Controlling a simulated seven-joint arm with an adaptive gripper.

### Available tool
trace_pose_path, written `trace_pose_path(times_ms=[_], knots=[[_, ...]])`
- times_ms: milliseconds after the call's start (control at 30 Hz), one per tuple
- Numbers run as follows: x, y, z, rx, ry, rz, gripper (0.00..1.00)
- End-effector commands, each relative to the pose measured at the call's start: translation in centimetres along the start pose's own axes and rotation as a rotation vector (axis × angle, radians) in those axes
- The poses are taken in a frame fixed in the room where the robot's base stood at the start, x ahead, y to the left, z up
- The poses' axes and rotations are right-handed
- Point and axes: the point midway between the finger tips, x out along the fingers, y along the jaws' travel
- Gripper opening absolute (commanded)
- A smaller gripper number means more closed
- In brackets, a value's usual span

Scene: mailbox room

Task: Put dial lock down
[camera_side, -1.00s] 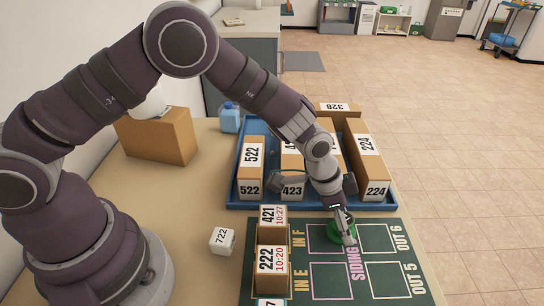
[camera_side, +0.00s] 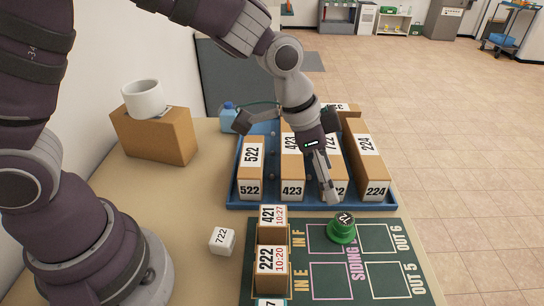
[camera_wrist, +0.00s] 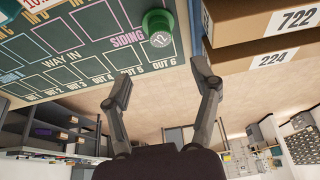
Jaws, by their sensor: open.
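The dial lock (camera_side: 342,228) is a green round piece with a dark and white dial on top. It stands upright on the dark green board (camera_side: 385,234), beside the SIDING lettering. It also shows at the top of the wrist view (camera_wrist: 158,24). My gripper (camera_side: 329,190) is above the tray edge, up and to the left of the lock and apart from it. In the wrist view the two fingers of my gripper (camera_wrist: 161,84) are spread with nothing between them.
A blue tray (camera_side: 236,201) with several numbered boxes lies behind the board. A white mug (camera_side: 144,98) sits on a cardboard box (camera_side: 155,135).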

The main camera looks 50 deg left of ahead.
Motion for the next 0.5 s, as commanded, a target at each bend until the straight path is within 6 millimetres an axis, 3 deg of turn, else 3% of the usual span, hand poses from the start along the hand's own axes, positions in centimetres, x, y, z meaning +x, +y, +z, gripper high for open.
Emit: trace_pose_path(times_ms=[133,233,400,500], knots=[[-2.2,-0.6,0.5,-0.039,0.003,-0.032,0.62],[-6.2,-1.7,2.4,-0.144,0.010,-0.105,0.62],[-12.8,-2.2,8.2,-0.420,0.038,-0.244,0.62],[-14.8,-1.6,11.4,-0.567,0.063,-0.297,0.62]])
